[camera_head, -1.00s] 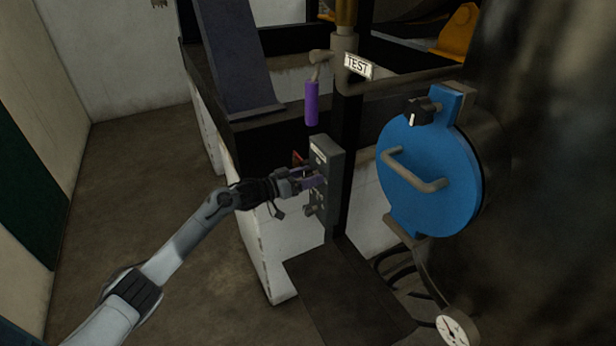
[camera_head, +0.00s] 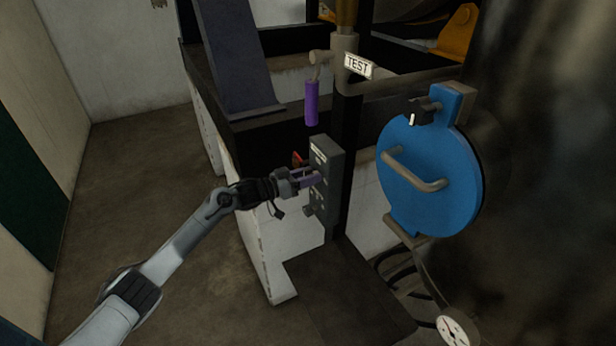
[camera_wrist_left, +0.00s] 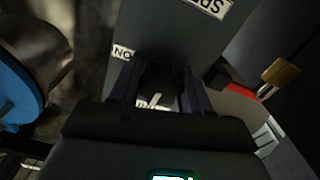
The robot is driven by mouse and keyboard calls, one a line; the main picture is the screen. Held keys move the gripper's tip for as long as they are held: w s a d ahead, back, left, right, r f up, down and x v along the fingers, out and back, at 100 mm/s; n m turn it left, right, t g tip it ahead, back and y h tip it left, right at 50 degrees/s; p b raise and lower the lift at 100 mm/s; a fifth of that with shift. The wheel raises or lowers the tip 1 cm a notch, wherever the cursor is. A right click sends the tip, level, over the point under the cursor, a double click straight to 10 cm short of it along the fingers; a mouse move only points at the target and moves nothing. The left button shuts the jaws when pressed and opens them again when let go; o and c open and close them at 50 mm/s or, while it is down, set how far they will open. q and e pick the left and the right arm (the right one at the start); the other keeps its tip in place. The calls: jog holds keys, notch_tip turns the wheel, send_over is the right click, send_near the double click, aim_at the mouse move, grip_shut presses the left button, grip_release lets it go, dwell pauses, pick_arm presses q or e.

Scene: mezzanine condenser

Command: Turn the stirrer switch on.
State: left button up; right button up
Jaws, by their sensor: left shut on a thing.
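A grey control box (camera_head: 324,205) stands upright on a dark post in the middle of the head view. My left gripper (camera_head: 314,178) reaches it from the left, with its purple fingers at the box's front face. In the left wrist view, the fingers (camera_wrist_left: 160,78) are shut on a dark switch knob (camera_wrist_left: 160,76) that has a white pointer mark. An upside-down "ON" label (camera_wrist_left: 123,53) is beside the knob, to the left. The fingers hide the knob in the head view. My right gripper is not in view.
A blue round hatch (camera_head: 425,165) with a handle is right of the box. A purple-handled lever (camera_head: 312,103) hangs above it near a "TEST" sign (camera_head: 357,66). A brass padlock (camera_wrist_left: 281,72) shows beside the box in the wrist view. The floor at left is clear.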

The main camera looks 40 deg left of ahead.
pick_arm(q)
jog(key=m, duration=0.2)
jog(key=m+b, duration=0.1)
jog(key=m, duration=0.1)
jog(key=shift+f, duration=0.3)
jog(key=m+b, duration=0.2)
jog(key=m, duration=0.3)
jog(key=shift+a, duration=0.1)
jog(key=m+b, duration=0.2)
jog(key=m, duration=0.2)
jog(key=shift+f, duration=0.1)
jog(key=shift+a+m+b, duration=0.1)
jog(key=shift+m+b, duration=0.7)
jog(key=shift+m, duration=1.3)
jog(key=o, duration=0.8)
jog(key=shift+o, duration=1.3)
jog(key=shift+r, duration=0.3)
